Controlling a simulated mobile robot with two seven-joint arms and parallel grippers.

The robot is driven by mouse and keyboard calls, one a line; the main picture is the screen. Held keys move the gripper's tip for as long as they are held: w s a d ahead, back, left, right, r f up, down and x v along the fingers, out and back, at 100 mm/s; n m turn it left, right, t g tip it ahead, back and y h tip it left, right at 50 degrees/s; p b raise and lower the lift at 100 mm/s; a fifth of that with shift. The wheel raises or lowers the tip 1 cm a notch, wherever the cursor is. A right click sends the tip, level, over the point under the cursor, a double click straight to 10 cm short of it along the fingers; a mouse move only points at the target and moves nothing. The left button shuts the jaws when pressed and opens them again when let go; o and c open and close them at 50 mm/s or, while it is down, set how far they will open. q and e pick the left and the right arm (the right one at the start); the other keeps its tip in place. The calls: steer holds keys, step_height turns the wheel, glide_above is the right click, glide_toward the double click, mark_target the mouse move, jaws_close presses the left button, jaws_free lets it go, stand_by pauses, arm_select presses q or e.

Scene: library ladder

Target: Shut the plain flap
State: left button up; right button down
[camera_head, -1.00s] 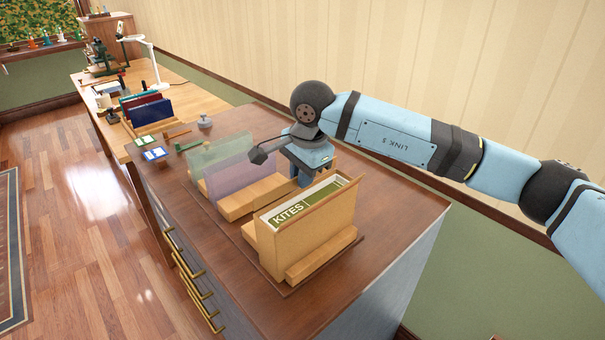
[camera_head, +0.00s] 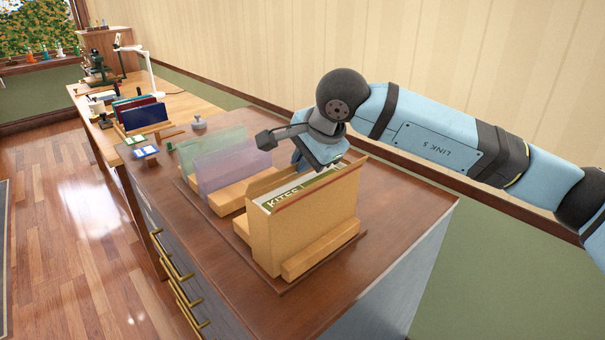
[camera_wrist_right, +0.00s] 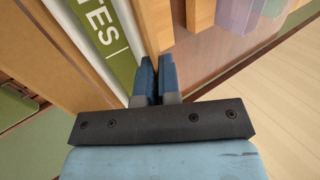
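The plain tan folder (camera_head: 315,222) stands upright on a wooden base, with the KITES sheet (camera_head: 282,198) inside its top. A plain tan flap (camera_head: 264,183) rises at a slant behind the sheet. My right gripper (camera_head: 303,165) is tilted behind the folder at the flap; its fingertips are partly hidden. In the right wrist view, my right gripper (camera_wrist_right: 158,72) has its fingers close together, beside a tan board edge (camera_wrist_right: 155,25) that looks like the flap. The KITES sheet (camera_wrist_right: 108,38) is left of it. I see nothing held. My left gripper is not in view.
Translucent purple (camera_head: 235,165) and green (camera_head: 212,147) panels stand just left of the folder on the cabinet (camera_head: 400,250). Small cards (camera_head: 146,152) and a grey knob (camera_head: 198,122) lie farther back. The cabinet's right end is clear.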

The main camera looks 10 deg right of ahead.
steer(key=c, duration=1.3)
jaws_free()
steer(key=shift+r, duration=0.1)
steer(key=p+v, duration=0.1)
steer(key=v, duration=1.2)
steer(key=shift+s+d+r, duration=0.1)
steer(key=shift+s+r, duration=0.15)
